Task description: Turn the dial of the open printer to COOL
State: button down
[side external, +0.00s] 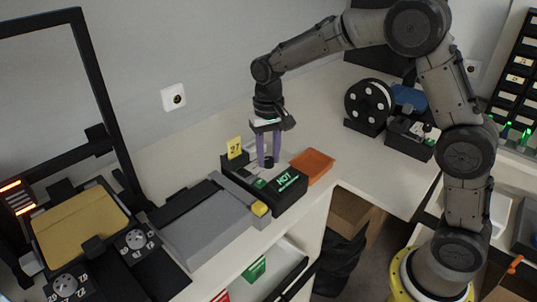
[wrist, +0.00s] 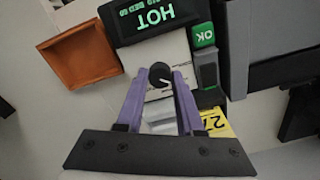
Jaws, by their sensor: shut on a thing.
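A black control box (side external: 292,187) stands on the white counter, with a lit display reading HOT in green (wrist: 157,20). A round black dial (wrist: 160,74) sits on its pale panel, with a white pointer mark towards the lower right in the wrist view. My gripper (wrist: 160,77) points down over the panel, its purple fingers shut on the dial from both sides. In the side view my gripper (side external: 268,163) hides part of the dial. The panel lettering around the dial is too small to read.
A green OK button (wrist: 203,35) and a yellow tag (side external: 235,147) are close to the dial. An orange tray (side external: 312,166) lies beside the box. A grey device (side external: 210,220) and an open-frame printer with a tan bed (side external: 80,225) stand left. A spool (side external: 369,103) stands behind.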

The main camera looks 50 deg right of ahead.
aim_at(268, 159)
jog(key=n, duration=0.4)
jog(key=shift+n, duration=2)
jog(key=shift+r, duration=0.1)
jog(key=c, duration=0.5)
grip_release()
jog(key=shift+c, duration=0.2)
notch_tip(268, 159, up, 14)
